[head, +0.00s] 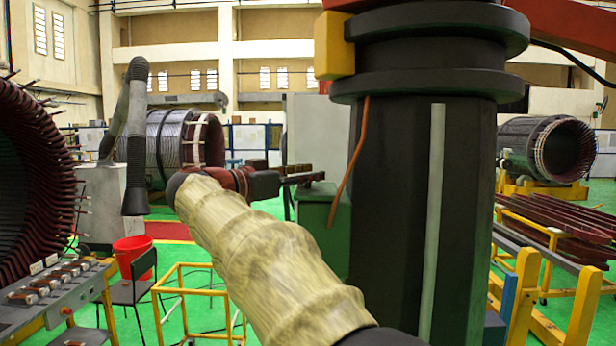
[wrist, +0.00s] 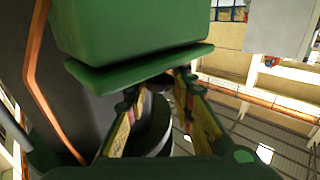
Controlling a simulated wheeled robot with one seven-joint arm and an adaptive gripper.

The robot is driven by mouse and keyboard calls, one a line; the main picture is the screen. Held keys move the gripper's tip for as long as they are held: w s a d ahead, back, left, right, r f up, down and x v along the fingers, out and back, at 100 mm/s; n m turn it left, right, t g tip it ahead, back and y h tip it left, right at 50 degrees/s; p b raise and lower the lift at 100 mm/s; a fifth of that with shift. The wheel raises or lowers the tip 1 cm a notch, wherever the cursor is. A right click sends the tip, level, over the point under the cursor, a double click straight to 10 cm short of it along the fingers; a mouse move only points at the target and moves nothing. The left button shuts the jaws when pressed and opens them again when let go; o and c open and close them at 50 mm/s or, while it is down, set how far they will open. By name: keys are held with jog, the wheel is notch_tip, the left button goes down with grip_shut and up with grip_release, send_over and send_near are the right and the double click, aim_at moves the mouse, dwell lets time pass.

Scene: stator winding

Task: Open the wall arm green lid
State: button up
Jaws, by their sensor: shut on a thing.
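A green box (head: 316,214) is on the left side of a thick black column (head: 400,190). In the wrist view, the green box body (wrist: 130,30) has a protruding green lid rim (wrist: 135,70) along its edge. My gripper (head: 312,178) is at the top of the box in the head view. In the wrist view my gripper (wrist: 158,88) has its fingertips against the rim, shut on the lid edge. The fingertips partly hide the exact contact. The lid looks closed against the box.
An orange cable (head: 359,150) runs down the column beside the box. A yellow block (head: 333,45) juts from the column's top. A yellow frame stand (head: 190,290), a red bucket (head: 131,256) and a chair stand lower left. Green floor is clear between them.

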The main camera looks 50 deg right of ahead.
aim_at(332, 188)
grip_shut()
dwell(0.4)
jog(key=shift+s+d+r+m+y+b, duration=0.25)
jog(key=shift+r+m+y+b, duration=0.15)
jog(key=shift+m+y, duration=0.15)
jog(key=shift+s+d+r+m+y+b, duration=0.15)
jog(key=shift+s+r+m+y+b, duration=0.2)
jog(key=shift+m+y, duration=0.2)
jog(key=shift+s+d+r+m+t+y, duration=0.5)
jog(key=shift+r+m+y, duration=0.2)
jog(key=shift+y, duration=0.2)
jog(key=shift+s+d+r+m+t+y+p, duration=0.2)
jog(key=shift+s+d+m+t+y+p, duration=0.15)
jog(key=shift+s+m+t+y, duration=0.15)
jog(key=shift+s+d+r+m+t+y+p, duration=0.2)
jog(key=shift+s+d+m+t+y+p, duration=0.15)
jog(key=shift+y, duration=0.25)
jog(key=shift+s+d+m+t+y, duration=0.1)
jog(key=shift+s+m+t+y, duration=0.1)
jog(key=shift+m+t+y, duration=0.25)
jog(key=o, duration=0.7)
grip_release()
